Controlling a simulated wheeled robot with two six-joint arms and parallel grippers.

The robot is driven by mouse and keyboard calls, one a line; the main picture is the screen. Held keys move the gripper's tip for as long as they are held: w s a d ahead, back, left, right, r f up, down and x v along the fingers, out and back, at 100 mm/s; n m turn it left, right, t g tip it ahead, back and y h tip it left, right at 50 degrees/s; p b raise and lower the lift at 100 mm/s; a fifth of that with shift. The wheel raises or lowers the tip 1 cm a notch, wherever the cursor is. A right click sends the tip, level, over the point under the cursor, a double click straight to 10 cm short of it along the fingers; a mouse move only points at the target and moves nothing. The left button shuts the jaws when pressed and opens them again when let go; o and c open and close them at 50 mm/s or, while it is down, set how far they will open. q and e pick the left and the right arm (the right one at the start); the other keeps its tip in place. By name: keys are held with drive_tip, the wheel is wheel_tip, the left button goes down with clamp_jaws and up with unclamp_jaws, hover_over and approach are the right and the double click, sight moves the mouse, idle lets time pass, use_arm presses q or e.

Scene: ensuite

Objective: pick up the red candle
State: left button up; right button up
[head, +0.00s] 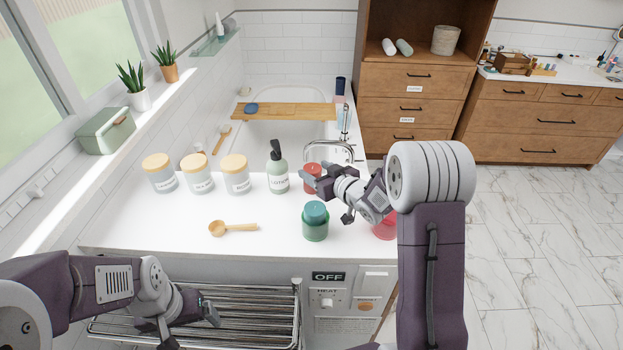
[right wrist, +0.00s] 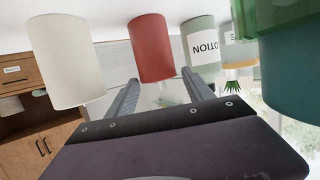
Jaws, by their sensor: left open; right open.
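The red candle (head: 313,168) stands on the white counter beside the lotion bottle (head: 277,170), partly hidden behind my right gripper in the head view. My right gripper (head: 326,196) is open and empty, close in front of it. In the right wrist view, which looks upside down, the red candle (right wrist: 152,48) lies just past the fingertips, in line with the gap between the fingers (right wrist: 162,92). I cannot tell whether a finger touches it. My left gripper (head: 190,328) is open and empty, low over the wire rack.
A green jar with a teal top (head: 315,222) stands near my right gripper. A pinkish-red object (head: 384,228) is partly hidden by my right arm. A white cylinder (right wrist: 62,60) is beside the red candle.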

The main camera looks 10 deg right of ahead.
sight(307, 166)
drive_tip(key=x, duration=0.5)
drive_tip(key=shift+w+f, duration=0.25)
drive_tip(key=shift+w, duration=0.15)
drive_tip(key=shift+s+r, duration=0.1)
drive_tip(key=shift+s, duration=0.05)
drive_tip(key=c, duration=0.3)
clamp_jaws()
